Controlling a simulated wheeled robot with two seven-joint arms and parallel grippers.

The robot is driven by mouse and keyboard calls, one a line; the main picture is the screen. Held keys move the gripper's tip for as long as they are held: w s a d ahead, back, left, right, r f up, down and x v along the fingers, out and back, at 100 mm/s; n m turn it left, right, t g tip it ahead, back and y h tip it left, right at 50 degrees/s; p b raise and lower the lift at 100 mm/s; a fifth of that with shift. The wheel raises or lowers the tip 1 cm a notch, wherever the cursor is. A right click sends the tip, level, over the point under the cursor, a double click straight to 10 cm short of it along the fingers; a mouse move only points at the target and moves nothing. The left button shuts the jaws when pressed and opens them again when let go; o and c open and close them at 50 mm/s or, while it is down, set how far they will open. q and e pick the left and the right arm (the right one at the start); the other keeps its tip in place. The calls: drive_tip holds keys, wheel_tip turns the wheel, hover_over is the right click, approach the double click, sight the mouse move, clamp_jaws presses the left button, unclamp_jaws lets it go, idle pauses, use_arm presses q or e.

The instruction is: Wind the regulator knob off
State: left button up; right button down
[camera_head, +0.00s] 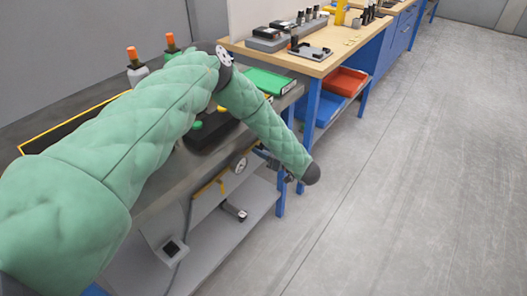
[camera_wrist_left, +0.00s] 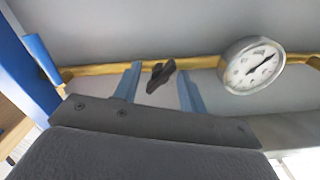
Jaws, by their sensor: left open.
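The regulator knob (camera_wrist_left: 160,76) is a small black winged handle on a yellow pipe (camera_wrist_left: 100,69) in the left wrist view. My left gripper (camera_wrist_left: 160,86) is open, with one blue-grey finger on each side of the knob and a visible gap to both. I cannot tell how deep the knob sits between the fingers. A round white-faced gauge (camera_wrist_left: 252,66) with a black needle is to the right of the knob. In the head view my left gripper (camera_head: 260,153) is small and partly hidden under my green-sleeved arm, near the gauge (camera_head: 241,165). I cannot make out the knob there.
The gauge and pipe are at the front of a grey bench, above a lower shelf (camera_head: 225,238). A wooden-topped bench (camera_head: 335,58) with blue legs, a red bin (camera_head: 346,82) and a blue bin (camera_head: 322,110) stands beyond. The floor (camera_head: 410,180) on the right is clear.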

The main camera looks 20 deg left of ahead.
use_arm(q)
clamp_jaws()
